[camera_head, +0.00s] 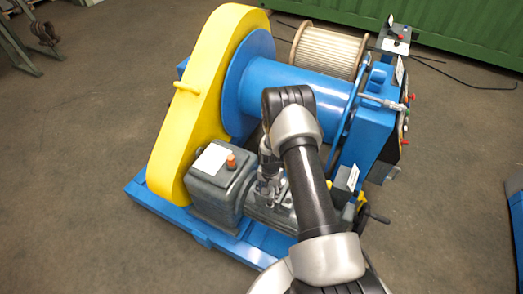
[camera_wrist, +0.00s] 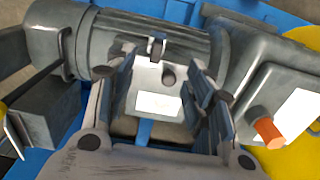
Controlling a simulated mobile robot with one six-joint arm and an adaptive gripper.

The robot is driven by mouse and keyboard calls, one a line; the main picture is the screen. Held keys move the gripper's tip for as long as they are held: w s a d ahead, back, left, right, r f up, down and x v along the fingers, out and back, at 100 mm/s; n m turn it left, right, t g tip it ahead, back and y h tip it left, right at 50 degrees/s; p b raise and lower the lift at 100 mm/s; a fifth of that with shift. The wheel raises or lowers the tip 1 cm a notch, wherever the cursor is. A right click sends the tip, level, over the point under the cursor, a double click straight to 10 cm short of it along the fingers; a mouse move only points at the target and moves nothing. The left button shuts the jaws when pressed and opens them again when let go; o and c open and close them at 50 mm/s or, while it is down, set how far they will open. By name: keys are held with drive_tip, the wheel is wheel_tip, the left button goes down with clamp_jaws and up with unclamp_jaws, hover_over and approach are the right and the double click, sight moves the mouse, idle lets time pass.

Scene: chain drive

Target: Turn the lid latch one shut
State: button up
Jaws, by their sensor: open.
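My gripper (camera_head: 268,190) is over the grey motor beside the gearbox, with my arm reaching down from the right. In the wrist view my gripper (camera_wrist: 160,78) is open, with one finger on each side of a light grey lid (camera_wrist: 143,78) and nothing held between them. A small dark latch-like piece (camera_wrist: 156,48) stands at the lid's far edge. The fingers hide the lid's sides.
The grey motor (camera_wrist: 130,35) lies behind the lid. The grey gearbox (camera_head: 218,180) with an orange cap (camera_head: 231,161) stands close on the left in the head view. The yellow chain guard (camera_head: 190,115) and blue drum (camera_head: 290,88) rise behind. Floor is clear in front.

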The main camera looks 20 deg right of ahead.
drive_tip(key=a+r+n+t, duration=0.1)
drive_tip(key=a+r+n, duration=0.1)
drive_tip(key=r, duration=2.2)
drive_tip(key=shift+w+a+r+b, duration=0.3)
drive_tip(key=shift+w+a+b, duration=0.05)
drive_tip(key=shift+a, duration=0.2)
drive_tip(key=shift+r, duration=0.1)
drive_tip(key=s+a+r+n+t, duration=0.1)
drive_tip(key=s+a+r+n, duration=0.2)
drive_tip(key=r, duration=0.6)
drive_tip(key=s+a+r+n+t, duration=0.1)
drive_tip(key=s+a+r, duration=0.2)
drive_tip(key=s+r, duration=0.45)
drive_tip(key=s+a+r+n, duration=0.2)
drive_tip(key=s+r, duration=0.2)
drive_tip(key=s, duration=0.4)
drive_tip(key=s+a+r+n+t, duration=0.1)
drive_tip(key=s+r, duration=0.3)
drive_tip(key=s, duration=0.4)
drive_tip(key=shift+a+r+n+t, duration=0.3)
drive_tip(key=shift+a+r+n, duration=0.1)
drive_tip(key=shift+a+n, duration=0.3)
